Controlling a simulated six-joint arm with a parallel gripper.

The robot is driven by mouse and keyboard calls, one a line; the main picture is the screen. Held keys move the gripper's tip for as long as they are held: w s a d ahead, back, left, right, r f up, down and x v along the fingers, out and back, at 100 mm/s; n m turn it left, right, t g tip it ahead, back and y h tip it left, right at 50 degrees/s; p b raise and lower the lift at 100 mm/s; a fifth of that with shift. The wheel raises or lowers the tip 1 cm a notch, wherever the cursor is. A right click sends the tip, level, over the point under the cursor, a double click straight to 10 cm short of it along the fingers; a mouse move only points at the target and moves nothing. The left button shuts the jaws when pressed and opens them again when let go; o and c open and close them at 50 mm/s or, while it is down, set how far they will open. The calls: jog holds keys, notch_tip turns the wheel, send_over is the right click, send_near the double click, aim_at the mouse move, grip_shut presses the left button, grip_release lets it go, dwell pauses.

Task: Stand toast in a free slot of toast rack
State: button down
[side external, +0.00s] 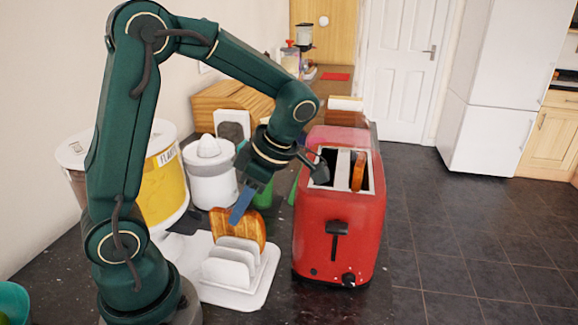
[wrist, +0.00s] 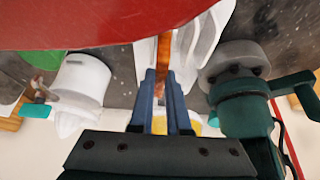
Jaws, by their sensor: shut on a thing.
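A browned slice of toast (side external: 238,228) stands upright at the far end of the white toast rack (side external: 228,272), its lower part hidden behind the rack's dividers. I cannot tell whether it is in a slot or just above one. My gripper (side external: 236,218) points down, its blue fingers shut on the toast's upper edge. In the wrist view, my gripper (wrist: 162,76) has the toast (wrist: 164,50) edge-on between its fingertips, beside the white rack dividers (wrist: 196,42). The nearer slots of the rack look empty.
A red toaster (side external: 335,225) stands close on the right, with another toast slice (side external: 358,172) in its slot. A white juicer (side external: 212,175) and a yellow canister (side external: 165,185) stand behind the rack. Bare dark granite (side external: 262,310) lies in front.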

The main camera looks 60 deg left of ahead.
jog(key=c, duration=0.8)
grip_release()
jog(key=shift+r, duration=4)
